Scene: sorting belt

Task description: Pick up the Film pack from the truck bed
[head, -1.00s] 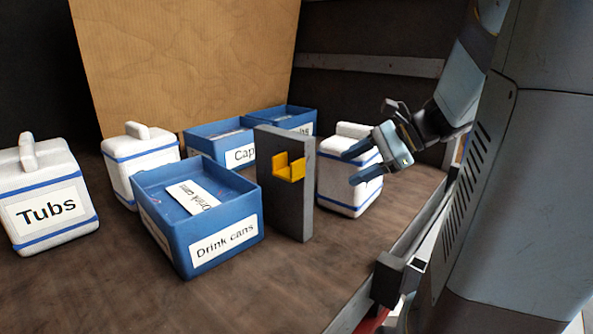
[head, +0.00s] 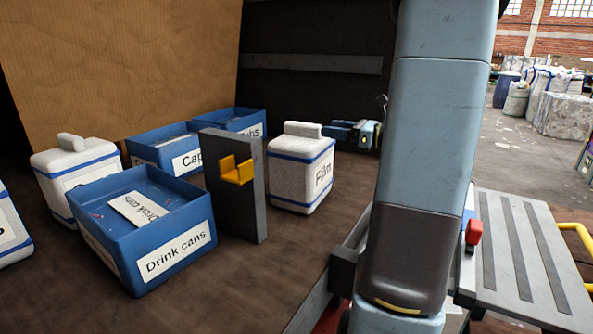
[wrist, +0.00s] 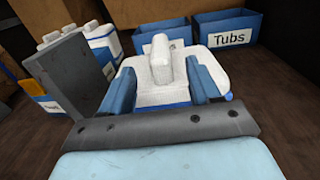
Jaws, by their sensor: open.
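The Film pack (head: 303,172) is a white block with blue bands, a top handle and a "Film" label. It stands upright on the truck bed (head: 285,255), right of a grey upright plate. In the wrist view a white pack (wrist: 205,65) with a raised handle, apparently the same one, lies just ahead, its label unseen. My gripper (head: 340,130) is just right of the pack's top in the head view. In the wrist view my gripper (wrist: 159,88) is open and empty, its blue fingers apart on either side of the handle's line.
The grey plate (head: 254,190) with a yellow bracket (head: 237,172) stands close left of the pack. It also shows in the wrist view (wrist: 62,68). A Drink cans box (head: 155,262), other blue boxes (head: 165,155) and white packs (head: 75,165) crowd the left.

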